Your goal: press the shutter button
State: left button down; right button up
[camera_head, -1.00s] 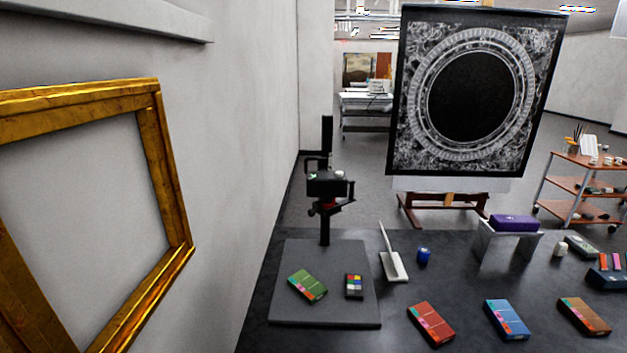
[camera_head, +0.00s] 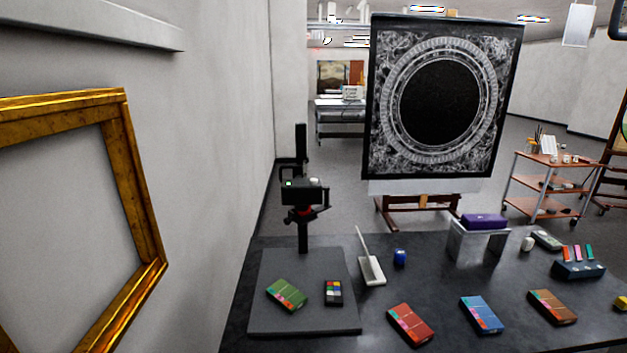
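A black camera (camera_head: 302,192) is mounted on a dark upright column (camera_head: 301,145) above a grey baseboard (camera_head: 305,325) on the dark table. A small bright green light or screen (camera_head: 288,184) shows on the camera's left side. A pale round knob (camera_head: 315,182) sits on its top right; I cannot tell whether this is the shutter button. A green box (camera_head: 286,294) and a colour-patch card (camera_head: 333,292) lie on the baseboard below the camera. Neither of my grippers is in view.
The dark table (camera_head: 450,260) also bears red (camera_head: 410,325), blue (camera_head: 481,314) and brown (camera_head: 552,307) boxes, a white stand with a panel (camera_head: 372,271), and a blue jar (camera_head: 400,258). A gilt frame (camera_head: 148,215) hangs on the left wall. A large ornate panel (camera_head: 397,155) stands behind.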

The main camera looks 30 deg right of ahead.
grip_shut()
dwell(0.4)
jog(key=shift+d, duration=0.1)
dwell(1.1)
